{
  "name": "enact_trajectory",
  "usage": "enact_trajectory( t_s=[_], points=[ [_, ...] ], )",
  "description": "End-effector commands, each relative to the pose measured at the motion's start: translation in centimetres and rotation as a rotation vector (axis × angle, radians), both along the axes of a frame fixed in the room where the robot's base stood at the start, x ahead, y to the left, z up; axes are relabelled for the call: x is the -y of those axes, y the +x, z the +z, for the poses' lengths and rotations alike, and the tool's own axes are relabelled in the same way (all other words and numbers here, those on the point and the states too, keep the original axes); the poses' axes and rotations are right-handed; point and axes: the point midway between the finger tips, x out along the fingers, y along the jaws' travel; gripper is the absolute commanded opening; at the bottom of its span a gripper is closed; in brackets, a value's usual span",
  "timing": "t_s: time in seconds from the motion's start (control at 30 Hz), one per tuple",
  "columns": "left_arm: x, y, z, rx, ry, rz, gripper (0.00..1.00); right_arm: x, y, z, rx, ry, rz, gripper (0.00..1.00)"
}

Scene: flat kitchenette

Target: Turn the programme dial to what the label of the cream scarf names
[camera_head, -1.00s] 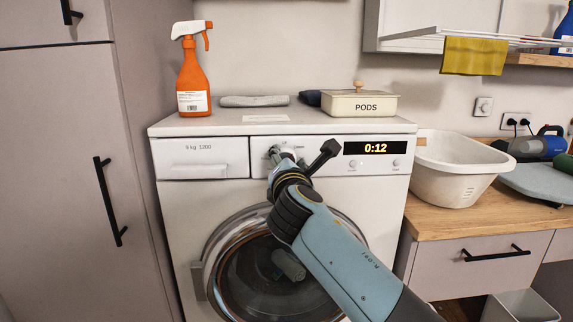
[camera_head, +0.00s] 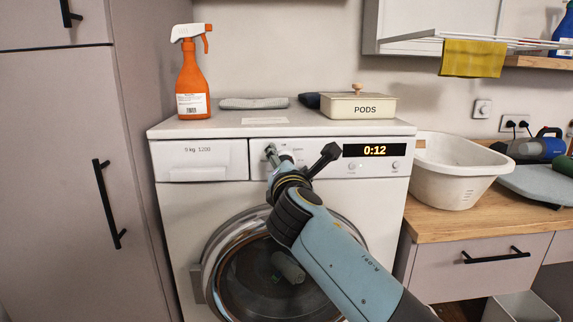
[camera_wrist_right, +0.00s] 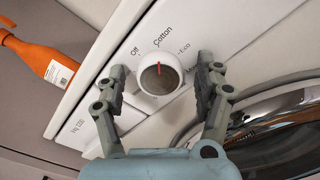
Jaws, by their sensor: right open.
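The programme dial (camera_wrist_right: 158,80) is a white round knob with a grey face and a red mark in the right wrist view. The mark points up, towards the printed word Cotton (camera_wrist_right: 163,37); Off and Eco stand on either side. My right gripper (camera_wrist_right: 161,68) is open, its fingers on both sides of the dial with gaps visible. In the head view my right gripper (camera_head: 277,155) is at the front panel of the washing machine (camera_head: 185,215) and partly hides the dial area. No cream scarf or scarf label shows. My left gripper is not in view.
The display (camera_head: 374,150) reads 0:12, right of the dial. A white basin (camera_head: 455,180) is on the counter at right. A tall cupboard stands at left.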

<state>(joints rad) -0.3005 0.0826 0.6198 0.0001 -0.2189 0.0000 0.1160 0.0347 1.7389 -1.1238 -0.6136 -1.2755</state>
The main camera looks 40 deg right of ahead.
Motion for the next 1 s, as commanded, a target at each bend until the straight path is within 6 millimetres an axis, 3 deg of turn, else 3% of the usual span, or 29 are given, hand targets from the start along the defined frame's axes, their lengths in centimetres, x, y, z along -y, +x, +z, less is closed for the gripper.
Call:
enact_trajectory(
  t_s=[0.5, 1.0],
  points=[
    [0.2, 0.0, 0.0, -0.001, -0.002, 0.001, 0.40, -3.7, -6.0, -0.1, -0.001, 0.002, 0.001, 0.70],
    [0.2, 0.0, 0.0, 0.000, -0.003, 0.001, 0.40, -3.9, -6.4, 0.0, -0.001, 0.000, -0.001, 0.70]
  ],
)
